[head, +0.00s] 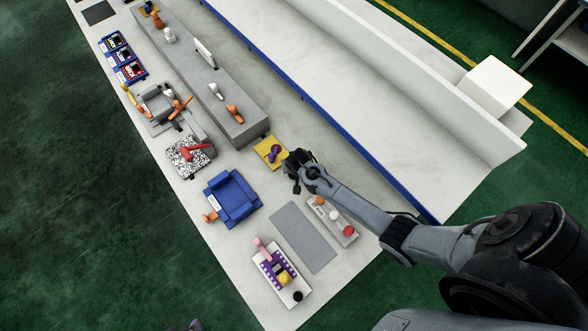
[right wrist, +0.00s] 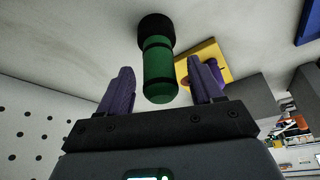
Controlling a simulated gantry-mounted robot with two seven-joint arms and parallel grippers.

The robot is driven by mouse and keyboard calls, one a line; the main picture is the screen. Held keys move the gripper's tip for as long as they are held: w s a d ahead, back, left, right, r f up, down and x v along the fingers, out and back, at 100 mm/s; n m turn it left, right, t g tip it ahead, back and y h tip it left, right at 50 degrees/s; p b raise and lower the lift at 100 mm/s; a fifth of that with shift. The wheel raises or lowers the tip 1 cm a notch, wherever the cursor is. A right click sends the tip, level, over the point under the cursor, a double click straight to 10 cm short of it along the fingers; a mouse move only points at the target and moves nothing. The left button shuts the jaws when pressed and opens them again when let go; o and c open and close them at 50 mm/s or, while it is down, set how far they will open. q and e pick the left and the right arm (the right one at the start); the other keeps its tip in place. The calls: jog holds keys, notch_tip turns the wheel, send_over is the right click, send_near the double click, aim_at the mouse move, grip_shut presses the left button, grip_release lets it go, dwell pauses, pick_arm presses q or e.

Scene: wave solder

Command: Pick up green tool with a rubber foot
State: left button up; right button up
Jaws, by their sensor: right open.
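The green tool (right wrist: 160,78) shows in the right wrist view as a green cylinder with dark bands and a wide black rubber foot (right wrist: 156,30) at its far end. The near green end lies between the two purple fingers of my right gripper (right wrist: 158,88). The fingers are open, with a visible gap on each side of the tool. In the head view my right gripper (head: 297,168) is low over the white bench, just right of a yellow pad. The green tool is hidden there behind the gripper. My left gripper is not in view.
A purple-topped tool (head: 275,152) stands on the yellow pad (head: 264,146). A long grey block (head: 215,95) lies beyond it. A blue fixture (head: 233,198), a grey mat (head: 303,237) and a tray of several coloured tools (head: 345,230) lie nearer. Bare bench separates them.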

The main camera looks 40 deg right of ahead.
jog(key=shift+x, duration=0.9)
grip_shut()
